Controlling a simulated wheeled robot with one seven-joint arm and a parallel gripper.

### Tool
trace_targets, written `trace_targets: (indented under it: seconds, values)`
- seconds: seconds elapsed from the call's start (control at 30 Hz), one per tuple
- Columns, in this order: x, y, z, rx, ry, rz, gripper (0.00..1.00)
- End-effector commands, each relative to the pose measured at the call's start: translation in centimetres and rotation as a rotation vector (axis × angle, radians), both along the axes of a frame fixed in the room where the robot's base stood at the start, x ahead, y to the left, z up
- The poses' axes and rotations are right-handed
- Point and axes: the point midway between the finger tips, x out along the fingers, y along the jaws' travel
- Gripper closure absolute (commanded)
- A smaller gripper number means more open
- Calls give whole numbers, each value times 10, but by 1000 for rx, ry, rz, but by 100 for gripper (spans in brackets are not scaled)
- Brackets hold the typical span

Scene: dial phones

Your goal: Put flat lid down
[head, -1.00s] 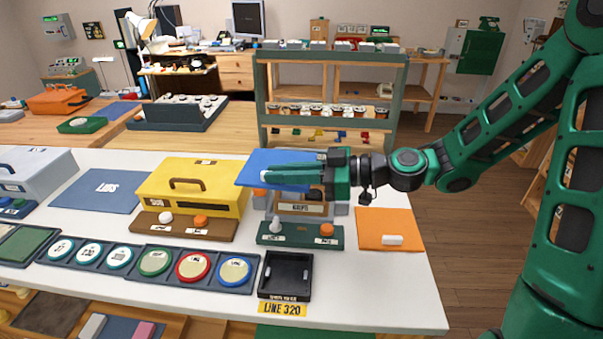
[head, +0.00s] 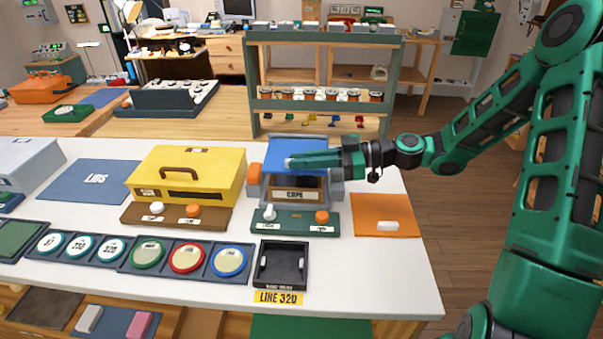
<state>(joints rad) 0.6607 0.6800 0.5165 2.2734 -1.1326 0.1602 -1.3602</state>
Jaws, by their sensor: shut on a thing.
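A flat blue lid (head: 285,146) is held by my gripper (head: 302,160) in the head view. My gripper is shut on its near part, with the green fingers pointing left across it. The lid is over the top of a grey box-like station (head: 336,188) with a pale label on its front. The fingers hide part of the lid and of the station's top, so I cannot tell whether the lid touches the station.
A yellow case (head: 178,165) stands just left of the station. A green control base (head: 294,226) with a white lever and an orange button is in front. An orange mat (head: 385,228) lies at the right, and a black tray (head: 281,284) at the front edge.

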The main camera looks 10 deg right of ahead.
Motion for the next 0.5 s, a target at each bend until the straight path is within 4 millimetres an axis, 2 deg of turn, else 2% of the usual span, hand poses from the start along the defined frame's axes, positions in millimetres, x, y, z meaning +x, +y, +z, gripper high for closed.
trace_targets:
  seconds: [0.17,0.33,0.5]
  values:
    - [1,0,-12,2,4,0,100]
    - [0,0,-35,3,5,0,100]
    - [0,0,-40,1,0,1,100]
